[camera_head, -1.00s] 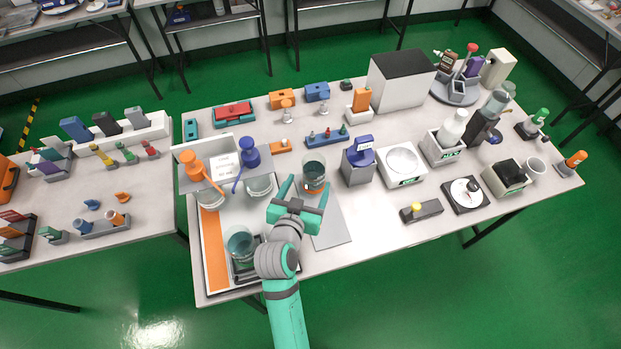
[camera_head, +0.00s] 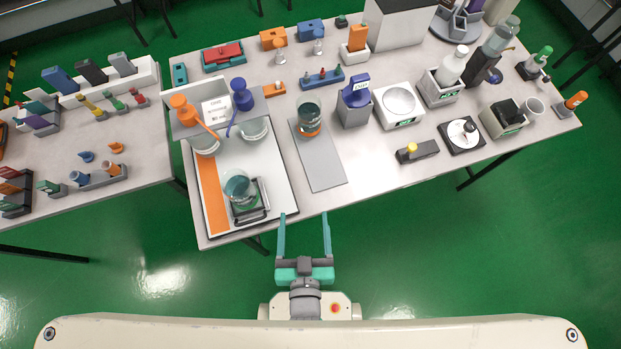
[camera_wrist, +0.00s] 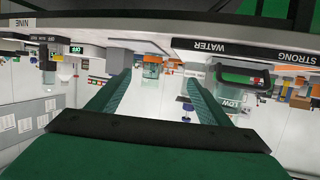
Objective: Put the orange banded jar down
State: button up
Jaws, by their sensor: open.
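The orange banded jar (camera_head: 309,119) is a clear glass jar with an orange band near its base. It stands upright at the far end of a grey mat (camera_head: 322,165) on the table. My gripper (camera_head: 304,217) is open and empty, off the table's front edge and well apart from the jar. In the wrist view my two green fingers (camera_wrist: 152,92) are spread with nothing between them.
A second glass jar (camera_head: 238,186) stands on a dark rack in the tray (camera_head: 283,187) left of the mat. A grey dispenser with a blue top (camera_head: 354,107) is close to the jar's right. A white balance (camera_head: 383,119) stands further right.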

jog(key=s+d+r, duration=0.1)
jog(key=s+r, duration=0.2)
jog(key=s, duration=0.4)
jog(key=shift+d+r+t+h, duration=0.3)
jog(key=shift+d+r+t, duration=0.05)
jog(key=shift+r+t, duration=0.05)
jog(key=shift+w, duration=0.15)
